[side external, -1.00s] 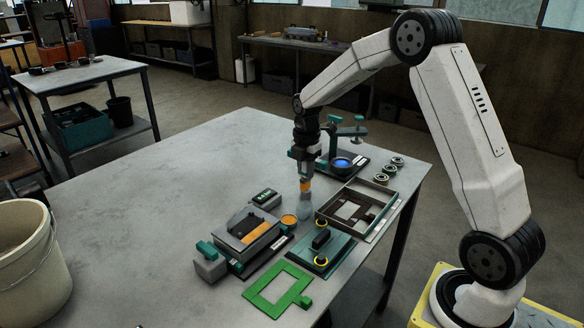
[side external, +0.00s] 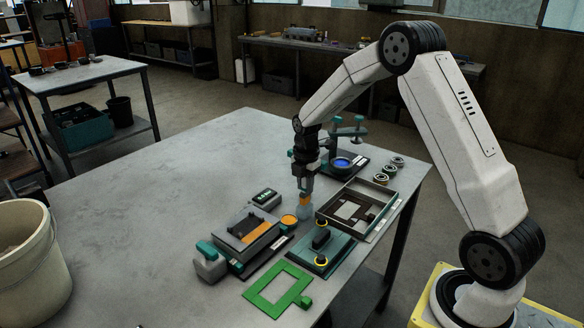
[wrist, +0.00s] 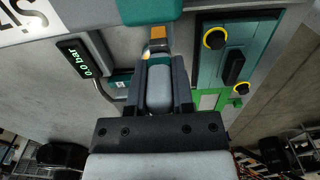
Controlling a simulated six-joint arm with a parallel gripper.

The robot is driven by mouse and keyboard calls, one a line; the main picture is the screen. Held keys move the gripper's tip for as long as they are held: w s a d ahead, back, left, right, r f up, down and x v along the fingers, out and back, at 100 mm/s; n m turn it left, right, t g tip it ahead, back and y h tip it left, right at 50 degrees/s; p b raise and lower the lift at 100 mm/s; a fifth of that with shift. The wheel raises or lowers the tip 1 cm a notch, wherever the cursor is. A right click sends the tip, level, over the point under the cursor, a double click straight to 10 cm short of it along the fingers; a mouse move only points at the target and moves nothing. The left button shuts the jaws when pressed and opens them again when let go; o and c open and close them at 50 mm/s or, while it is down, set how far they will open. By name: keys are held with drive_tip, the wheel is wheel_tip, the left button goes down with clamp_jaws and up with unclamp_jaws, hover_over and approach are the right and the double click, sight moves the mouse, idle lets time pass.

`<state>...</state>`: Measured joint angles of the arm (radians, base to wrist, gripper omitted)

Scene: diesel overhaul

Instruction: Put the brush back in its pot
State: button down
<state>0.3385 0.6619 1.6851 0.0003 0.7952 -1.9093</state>
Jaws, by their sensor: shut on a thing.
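My gripper (side external: 303,190) points straight down over the table and is shut on the brush. The brush's orange part (side external: 304,200) shows just below the fingers in the side view. A small pale grey-blue pot (side external: 305,212) stands on the table directly beneath it, and the orange part is at its top. I cannot tell how far the brush is inside it. In the wrist view, a grey cylindrical piece of the brush (wrist: 158,88) lies between my fingers (wrist: 158,75), with an orange end (wrist: 157,36) beyond. The pot is not clearly seen in that view.
An orange round dish (side external: 289,220) and a gauge (side external: 265,197) stand close on the left. A teal plate with yellow rings (side external: 321,246) is in front, and a tray frame (side external: 385,207) is on the right. The table's left part is clear.

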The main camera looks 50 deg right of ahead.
drive_tip(key=shift+f, duration=2.25)
idle(0.7)
drive_tip(key=shift+c, duration=0.8)
unclamp_jaws()
drive_tip(key=shift+r, duration=3.55)
drive_tip(key=shift+r, duration=2)
drive_tip(key=shift+a, duration=0.1)
